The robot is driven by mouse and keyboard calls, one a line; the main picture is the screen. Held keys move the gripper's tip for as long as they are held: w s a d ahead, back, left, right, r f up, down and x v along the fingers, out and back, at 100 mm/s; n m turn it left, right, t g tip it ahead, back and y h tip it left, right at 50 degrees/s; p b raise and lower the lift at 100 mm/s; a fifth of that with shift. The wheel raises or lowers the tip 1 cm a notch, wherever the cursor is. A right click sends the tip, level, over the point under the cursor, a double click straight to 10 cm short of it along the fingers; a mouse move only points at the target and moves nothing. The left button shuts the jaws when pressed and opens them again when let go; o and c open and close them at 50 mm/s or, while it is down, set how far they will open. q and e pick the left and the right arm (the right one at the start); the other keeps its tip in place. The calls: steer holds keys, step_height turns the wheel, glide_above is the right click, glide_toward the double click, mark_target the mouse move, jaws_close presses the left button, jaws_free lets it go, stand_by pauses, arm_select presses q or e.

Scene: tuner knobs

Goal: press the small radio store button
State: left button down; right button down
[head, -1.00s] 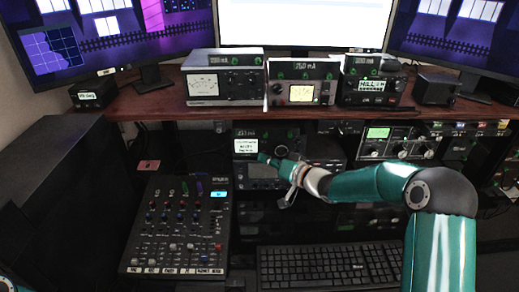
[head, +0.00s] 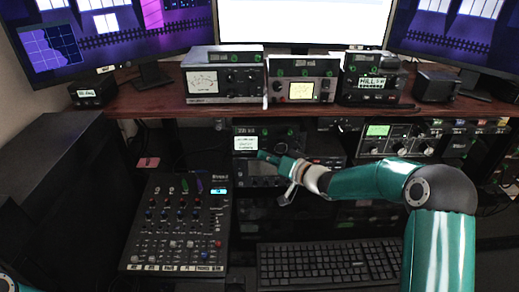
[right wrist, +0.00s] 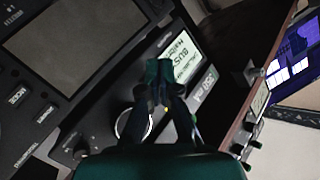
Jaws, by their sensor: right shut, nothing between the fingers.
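The small radio (head: 284,137) sits under the wooden shelf, with a lit screen (head: 246,143) at its left. In the right wrist view its screen (right wrist: 183,56) appears turned sideways, close beyond my fingers, with a silver knob (right wrist: 133,124) beside them. My right gripper (head: 264,156) is shut and empty, its tips just in front of the radio's lower face near the screen. In the right wrist view the closed fingertips (right wrist: 159,72) overlap the radio's front. I cannot tell whether they touch it. The store button is not distinguishable; the fingers may cover it. My left gripper is out of view.
A larger radio with a grey screen (right wrist: 75,40) lies directly below the small one. A mixer (head: 178,225) stands at left and a keyboard (head: 330,264) in front. The shelf (head: 150,102) overhangs the radios and carries several meters.

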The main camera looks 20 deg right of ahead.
stand_by(0.3)
steer(key=shift+w+d+r+p, duration=0.1)
steer(key=shift+w+p, duration=0.1)
steer(key=shift+p, duration=0.15)
steer(key=shift+w+d+p, duration=0.1)
steer(key=shift+w+p, duration=0.2)
steer(key=shift+w, duration=0.1)
stand_by(0.5)
stand_by(0.4)
steer(key=shift+s+a+b, duration=0.2)
steer(key=shift+s+b, duration=0.2)
steer(key=shift+s, duration=0.35)
steer(key=shift+s, duration=0.1)
